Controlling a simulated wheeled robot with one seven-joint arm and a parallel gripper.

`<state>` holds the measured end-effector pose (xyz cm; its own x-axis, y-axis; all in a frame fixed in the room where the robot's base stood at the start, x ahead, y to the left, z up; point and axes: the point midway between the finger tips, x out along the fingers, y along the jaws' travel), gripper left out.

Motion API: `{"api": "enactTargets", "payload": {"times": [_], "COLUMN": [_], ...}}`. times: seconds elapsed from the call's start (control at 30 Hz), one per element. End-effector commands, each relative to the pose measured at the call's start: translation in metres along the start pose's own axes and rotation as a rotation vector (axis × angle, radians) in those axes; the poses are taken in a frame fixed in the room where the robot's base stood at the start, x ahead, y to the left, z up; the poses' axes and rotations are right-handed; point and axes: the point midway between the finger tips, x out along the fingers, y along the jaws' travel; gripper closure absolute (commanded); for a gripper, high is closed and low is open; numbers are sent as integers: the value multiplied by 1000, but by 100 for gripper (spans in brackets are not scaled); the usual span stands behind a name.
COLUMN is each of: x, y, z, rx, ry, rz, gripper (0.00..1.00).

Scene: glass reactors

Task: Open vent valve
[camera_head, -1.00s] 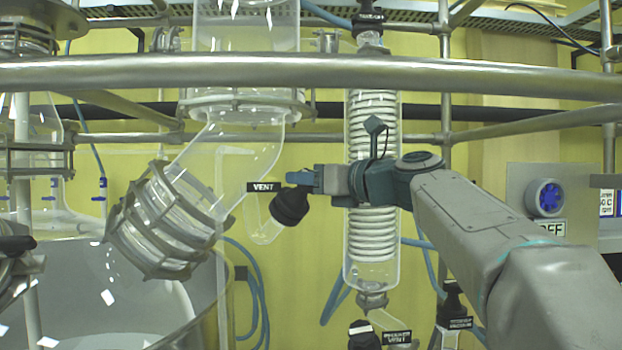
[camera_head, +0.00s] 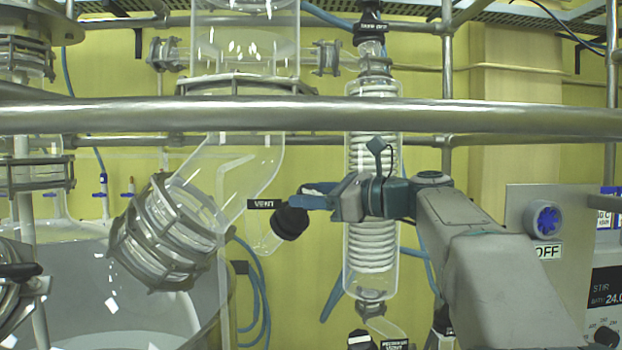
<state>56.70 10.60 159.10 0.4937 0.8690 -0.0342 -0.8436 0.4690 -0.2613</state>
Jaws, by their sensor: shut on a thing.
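The vent valve (camera_head: 290,221) has a black knob on a short glass side arm, below the black "VENT" label (camera_head: 262,204). It sits right of the angled glass neck. My gripper (camera_head: 306,203) comes from the right, with its blue fingers at the knob's upper right side. The fingers are shut on the knob, though the far finger is partly hidden. My arm passes in front of the glass coil condenser (camera_head: 371,255).
A metal rail (camera_head: 300,117) crosses the whole view above my gripper. The clamped glass flange (camera_head: 165,235) is at left. A panel with a blue knob (camera_head: 546,219) and "OFF" sign is at right. Another labelled valve (camera_head: 362,340) is below.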

Motion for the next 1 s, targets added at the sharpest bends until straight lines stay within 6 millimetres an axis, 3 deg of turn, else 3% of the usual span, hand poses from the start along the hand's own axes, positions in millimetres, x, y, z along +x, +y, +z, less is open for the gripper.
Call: {"api": "enactTargets", "payload": {"times": [0.6,1.0], "x": [-1,0], "y": [-2,-1], "z": [-1,-1], "rx": [-403,-545], "ry": [2,1], "rz": [401,544], "gripper": [78,78]}}
